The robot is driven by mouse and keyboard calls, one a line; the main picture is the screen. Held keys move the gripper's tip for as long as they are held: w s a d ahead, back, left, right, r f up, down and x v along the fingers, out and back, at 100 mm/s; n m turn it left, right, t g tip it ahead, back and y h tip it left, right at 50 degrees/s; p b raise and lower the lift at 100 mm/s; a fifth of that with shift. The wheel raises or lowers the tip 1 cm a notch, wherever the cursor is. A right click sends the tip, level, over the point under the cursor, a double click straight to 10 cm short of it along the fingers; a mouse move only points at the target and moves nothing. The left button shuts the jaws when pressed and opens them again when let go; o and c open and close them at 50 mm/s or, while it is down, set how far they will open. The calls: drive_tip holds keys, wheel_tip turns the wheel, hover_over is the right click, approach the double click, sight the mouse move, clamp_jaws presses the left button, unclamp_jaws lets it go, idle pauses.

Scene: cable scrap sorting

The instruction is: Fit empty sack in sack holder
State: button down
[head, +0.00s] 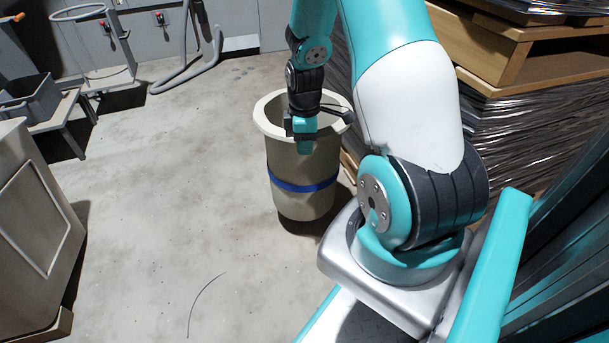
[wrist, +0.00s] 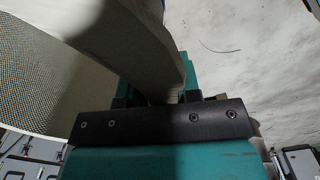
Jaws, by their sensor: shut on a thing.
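The empty sack (head: 302,198) is a pale, round, open-topped sack with a blue band, upright in the middle of the head view. In the wrist view its rim and woven wall (wrist: 60,75) fill the upper left. My gripper (head: 303,138) points down at the near side of the sack's rim and is shut on it; the wrist view shows the rim between the fingers (wrist: 165,92). A dark shadow lies under the sack; I cannot tell whether its bottom touches the floor. The sack holder seems to be the stand with a grey hoop (head: 82,14) at the upper left.
Shrink-wrapped stacks (head: 508,135) with wooden pallets stand close right of the sack. A grey hose (head: 187,72) lies by the back wall. A bench with a dark bin (head: 32,97) and a beige cabinet (head: 35,215) stand left. A thin cable (head: 203,297) lies on otherwise clear floor.

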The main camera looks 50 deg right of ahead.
sight(303, 161)
wheel_tip(303, 161, down, 7)
drive_tip(key=b, duration=0.2)
drive_tip(key=shift+f, duration=0.2)
drive_tip(key=shift+f, duration=0.15)
drive_tip(key=c, duration=0.8)
unclamp_jaws()
drive_tip(key=shift+f+b, duration=0.1)
drive_tip(key=shift+b, duration=0.25)
